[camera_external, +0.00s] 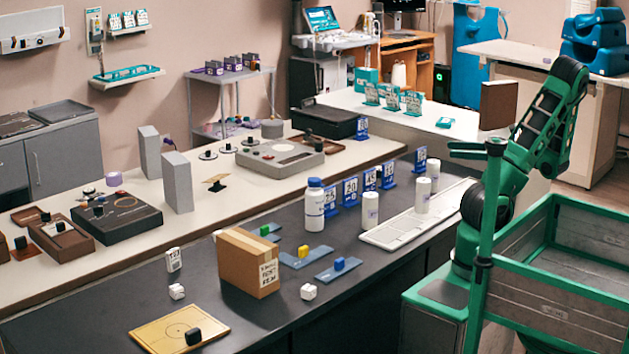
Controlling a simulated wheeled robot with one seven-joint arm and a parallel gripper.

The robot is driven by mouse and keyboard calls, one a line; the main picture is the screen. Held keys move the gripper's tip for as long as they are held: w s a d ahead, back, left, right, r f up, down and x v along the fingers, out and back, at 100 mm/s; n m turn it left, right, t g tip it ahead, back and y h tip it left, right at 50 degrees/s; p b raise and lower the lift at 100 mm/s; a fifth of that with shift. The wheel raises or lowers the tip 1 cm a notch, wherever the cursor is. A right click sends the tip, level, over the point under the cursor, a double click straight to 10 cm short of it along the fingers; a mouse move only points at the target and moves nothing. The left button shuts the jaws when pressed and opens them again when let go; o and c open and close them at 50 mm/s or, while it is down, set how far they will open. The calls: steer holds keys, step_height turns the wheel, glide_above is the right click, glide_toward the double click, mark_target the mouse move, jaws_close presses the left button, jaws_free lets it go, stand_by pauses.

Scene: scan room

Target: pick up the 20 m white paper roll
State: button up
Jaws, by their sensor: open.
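Three upright white rolls stand on the dark counter: a near one (370,212), a middle one (422,196) and a far one (433,176). Their small labels are too blurred to tell which is the 20 m white paper roll. Blue number signs (350,191) stand in a row behind them, one seeming to read 20. My gripper (464,150) is at the right, above and to the right of the rolls, pointing left. It is open and looks empty.
A white bottle with a blue cap (315,212) stands left of the near roll. A cardboard box (248,262) and blue strips (338,270) lie farther left. A green-framed cart (560,300) fills the lower right.

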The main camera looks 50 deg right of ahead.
glide_toward(423, 193)
steer(key=shift+w+d+f, duration=0.25)
steer(key=shift+d+f, duration=0.5)
steer(key=shift+d, duration=0.15)
steer(key=shift+w+f, duration=0.1)
steer(key=shift+f, duration=0.1)
steer(key=x, duration=0.5)
steer(key=shift+w+a, duration=0.1)
steer(key=shift+w, duration=0.05)
steer(key=shift+d+r+x, duration=0.1)
steer(key=shift+r+x, duration=0.05)
steer(key=shift+x, duration=1.2)
steer(key=shift+d+r+x, duration=0.15)
steer(key=shift+r+x, duration=0.05)
steer(key=shift+x, duration=1.1)
steer(key=shift+w, duration=0.15)
steer(key=shift+c, duration=0.4)
steer(key=c, duration=1.1)
steer(key=shift+r, duration=0.15)
steer(key=shift+c, duration=0.2)
